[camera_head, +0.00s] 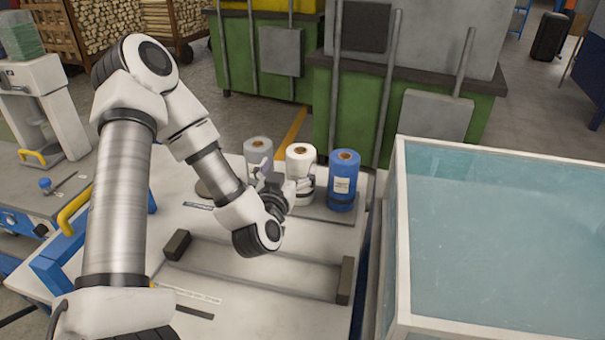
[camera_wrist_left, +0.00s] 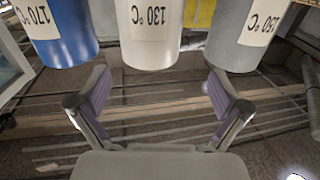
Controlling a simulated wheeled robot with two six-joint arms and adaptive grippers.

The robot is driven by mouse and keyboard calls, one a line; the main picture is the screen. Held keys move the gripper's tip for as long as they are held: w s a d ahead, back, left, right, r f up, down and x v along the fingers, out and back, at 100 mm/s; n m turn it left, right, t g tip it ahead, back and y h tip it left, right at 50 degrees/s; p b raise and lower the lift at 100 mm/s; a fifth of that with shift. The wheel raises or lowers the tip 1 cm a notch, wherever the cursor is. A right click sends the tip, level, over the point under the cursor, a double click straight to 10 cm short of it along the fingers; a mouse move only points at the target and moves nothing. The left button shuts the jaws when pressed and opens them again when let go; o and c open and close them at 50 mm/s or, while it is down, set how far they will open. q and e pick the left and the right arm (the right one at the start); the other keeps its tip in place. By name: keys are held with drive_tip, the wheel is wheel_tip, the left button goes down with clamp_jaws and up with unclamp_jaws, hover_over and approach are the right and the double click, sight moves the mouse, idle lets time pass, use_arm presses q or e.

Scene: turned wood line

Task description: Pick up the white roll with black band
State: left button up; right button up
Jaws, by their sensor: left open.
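Three rolls stand upright in a row at the far side of the white table (camera_head: 325,232). The white roll (camera_head: 300,153) is in the middle, between a grey roll (camera_head: 258,148) and a blue roll (camera_head: 343,182). My left gripper (camera_head: 287,183) is at the near side of the white roll and hides part of its lower body. In the left wrist view the picture is upside down; the white roll (camera_wrist_left: 150,45), labelled 130 °C, is ahead of the spread, empty fingers (camera_wrist_left: 156,90). My right gripper is not in view.
A glass-walled tank (camera_head: 500,240) stands close on the right. Green bins (camera_head: 345,110) stand behind the table. Dark blocks (camera_head: 177,244) and a rail lie on the table's near part. A white machine (camera_head: 42,110) is at the left.

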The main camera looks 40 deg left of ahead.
sight(299, 156)
use_arm(q)
drive_tip(key=w, duration=0.2)
drive_tip(key=w+a, duration=0.1)
drive_tip(key=w+p, duration=0.1)
drive_tip(key=w, duration=0.1)
drive_tip(key=shift+w+a, duration=0.25)
drive_tip(key=shift+w, duration=0.05)
drive_tip(key=shift+w+a, duration=0.3)
drive_tip(key=c, duration=1.8)
drive_tip(key=shift+o, duration=0.2)
